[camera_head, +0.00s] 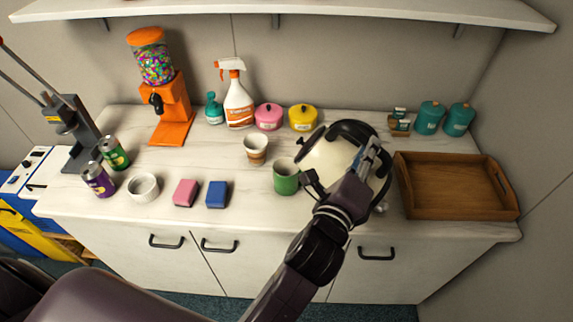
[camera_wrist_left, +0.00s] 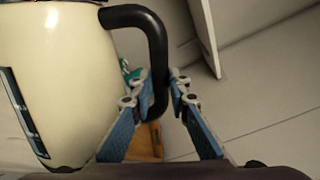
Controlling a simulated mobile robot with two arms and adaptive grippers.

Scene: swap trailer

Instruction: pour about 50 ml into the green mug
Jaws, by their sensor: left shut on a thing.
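The green mug (camera_head: 286,178) stands upright on the counter, left of a cream kettle with black trim (camera_head: 326,160). My left gripper (camera_head: 372,160) is shut on the kettle's black handle. In the left wrist view, the fingers (camera_wrist_left: 160,105) close on the handle (camera_wrist_left: 157,50) beside the cream kettle body (camera_wrist_left: 55,75). The kettle is close beside the mug, and its dark lower left part is near the mug's right side. I cannot tell its exact tilt or whether any liquid flows. The inside of the mug is hard to see. My right gripper is not in view.
A striped cup (camera_head: 256,149) stands behind the mug. A wooden tray (camera_head: 455,208) is right of the kettle. Pink (camera_head: 185,193) and blue (camera_head: 217,194) blocks and a white bowl (camera_head: 143,188) lie to the left. Pots, a spray bottle (camera_head: 238,103) and canisters line the back.

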